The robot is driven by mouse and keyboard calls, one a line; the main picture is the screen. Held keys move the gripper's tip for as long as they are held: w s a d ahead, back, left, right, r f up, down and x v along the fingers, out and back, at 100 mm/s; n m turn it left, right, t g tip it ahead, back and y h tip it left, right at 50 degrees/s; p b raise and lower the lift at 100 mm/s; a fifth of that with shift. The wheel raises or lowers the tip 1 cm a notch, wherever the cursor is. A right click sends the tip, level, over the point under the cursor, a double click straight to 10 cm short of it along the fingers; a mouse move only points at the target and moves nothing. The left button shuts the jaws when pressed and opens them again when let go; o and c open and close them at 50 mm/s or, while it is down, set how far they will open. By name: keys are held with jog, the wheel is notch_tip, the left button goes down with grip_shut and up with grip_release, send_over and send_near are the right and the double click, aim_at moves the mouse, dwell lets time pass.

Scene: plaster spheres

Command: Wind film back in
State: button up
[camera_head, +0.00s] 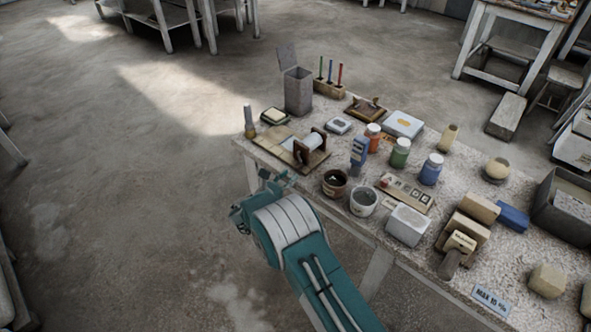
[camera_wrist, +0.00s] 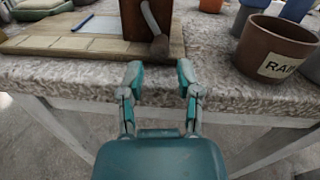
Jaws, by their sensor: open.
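A film roll (camera_head: 314,141) sits between dark wooden uprights on a tan board (camera_head: 268,150) at the table's left end. A pale sheet of film (camera_head: 284,141) lies on the board, extending left from the roll. In the wrist view, the near brown upright (camera_wrist: 110,12) carries a pale crank arm (camera_wrist: 150,17) ending in a dark rounded knob (camera_wrist: 160,46). My gripper (camera_wrist: 160,72) is open and empty, its teal fingertips just in front of and below the knob, apart from it. It also shows in the head view (camera_head: 281,183) by the table's front edge.
A blue stick (camera_wrist: 82,22) lies on the board. Jars, blocks and boxes crowd the table to the right. Open floor lies left of the table.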

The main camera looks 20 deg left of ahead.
jog(key=v, duration=0.7)
